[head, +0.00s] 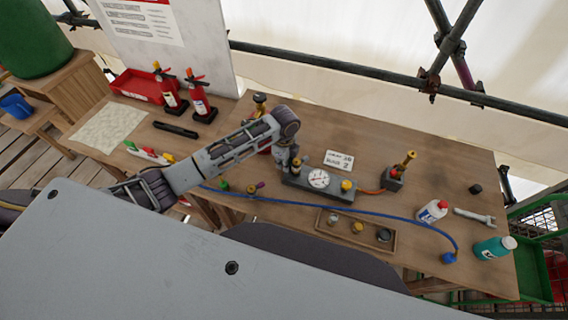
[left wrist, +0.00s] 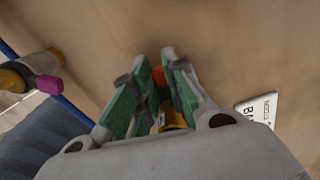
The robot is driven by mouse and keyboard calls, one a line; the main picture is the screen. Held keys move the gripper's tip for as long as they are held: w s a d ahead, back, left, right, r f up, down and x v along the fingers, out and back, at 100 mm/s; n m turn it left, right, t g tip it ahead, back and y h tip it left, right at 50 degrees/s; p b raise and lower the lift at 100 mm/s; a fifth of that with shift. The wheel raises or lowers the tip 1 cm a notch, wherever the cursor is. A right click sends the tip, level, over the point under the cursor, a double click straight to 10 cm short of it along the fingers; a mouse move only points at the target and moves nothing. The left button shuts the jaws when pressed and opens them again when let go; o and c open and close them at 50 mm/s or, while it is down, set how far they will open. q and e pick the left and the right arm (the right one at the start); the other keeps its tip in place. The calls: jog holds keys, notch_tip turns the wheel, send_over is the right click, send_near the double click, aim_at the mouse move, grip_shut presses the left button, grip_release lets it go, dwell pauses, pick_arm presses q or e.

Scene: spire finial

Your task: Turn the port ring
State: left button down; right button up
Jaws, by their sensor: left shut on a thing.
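My left gripper (head: 290,168) reaches down at the left end of a grey block (head: 300,184) on the bench. In the left wrist view its green-padded fingers (left wrist: 153,98) are closed around a small yellow part (left wrist: 172,120), which looks like the port ring. An orange-red tip (left wrist: 158,75) shows between the fingers. The fingers and palm hide most of the held part. The block carries a round white gauge (head: 318,179) and a yellow knob (head: 347,186). My right gripper is not in view.
A placard (head: 339,161) stands behind the block. A brass fitting on a dark base (head: 395,178) is to the right. A wooden tray (head: 320,222) and blue hose (head: 400,216) lie in front. Two fire extinguishers (head: 200,103) stand at left.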

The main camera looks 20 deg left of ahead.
pick_arm(q)
jog(key=c, duration=1.4)
grip_release()
jog(key=shift+c, duration=0.2)
jog(key=shift+r, duration=0.15)
notch_tip(320, 180, up, 12)
jog(key=shift+f, duration=0.2)
